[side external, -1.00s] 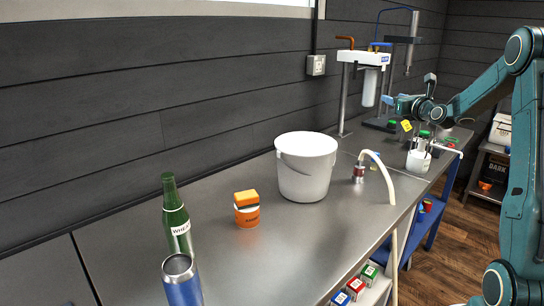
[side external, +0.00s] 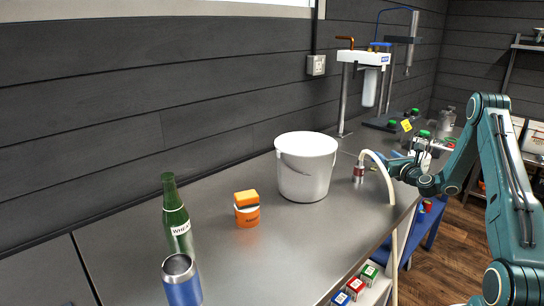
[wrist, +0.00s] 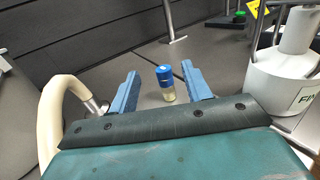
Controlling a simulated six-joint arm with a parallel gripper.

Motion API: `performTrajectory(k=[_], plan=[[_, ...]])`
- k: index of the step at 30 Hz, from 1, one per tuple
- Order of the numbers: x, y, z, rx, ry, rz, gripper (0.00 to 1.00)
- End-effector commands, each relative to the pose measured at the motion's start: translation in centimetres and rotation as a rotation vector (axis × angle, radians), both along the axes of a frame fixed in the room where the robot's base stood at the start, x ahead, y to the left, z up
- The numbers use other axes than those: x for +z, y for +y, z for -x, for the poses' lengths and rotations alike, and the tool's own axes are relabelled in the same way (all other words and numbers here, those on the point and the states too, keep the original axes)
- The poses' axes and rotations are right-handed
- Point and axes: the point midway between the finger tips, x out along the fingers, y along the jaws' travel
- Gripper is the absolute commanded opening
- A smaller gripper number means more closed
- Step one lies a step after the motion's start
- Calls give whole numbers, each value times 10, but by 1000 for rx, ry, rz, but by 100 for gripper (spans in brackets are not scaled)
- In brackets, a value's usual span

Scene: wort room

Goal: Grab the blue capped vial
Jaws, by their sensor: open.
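The blue capped vial (wrist: 165,84) stands upright on the steel bench in the wrist view, with a bright blue cap and a clear body holding something pale. My gripper (wrist: 160,75) is open, and its two blue fingers show on either side of the vial, with space between each finger and the glass. The vial is nearer the right finger in the picture. In the side external view my gripper (side external: 393,160) is low over the bench near the hose, and I cannot make out the vial there.
A pale hose (wrist: 56,110) with a metal end curves close on the left of my gripper. A white labelled container (wrist: 285,80) stands close on the right. A white bucket (side external: 306,180) stands farther left along the bench.

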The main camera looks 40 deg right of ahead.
Motion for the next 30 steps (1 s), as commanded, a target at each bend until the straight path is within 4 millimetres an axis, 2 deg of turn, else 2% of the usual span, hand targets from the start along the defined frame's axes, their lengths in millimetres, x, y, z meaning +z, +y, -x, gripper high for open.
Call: performTrajectory(k=[1,3,8,30], plan=[[-11,0,0,0,1,-4,49],[-20,0,0,1,1,-3,49],[-29,0,0,0,1,1,49],[-30,-9,-15,3,1,1,49]])
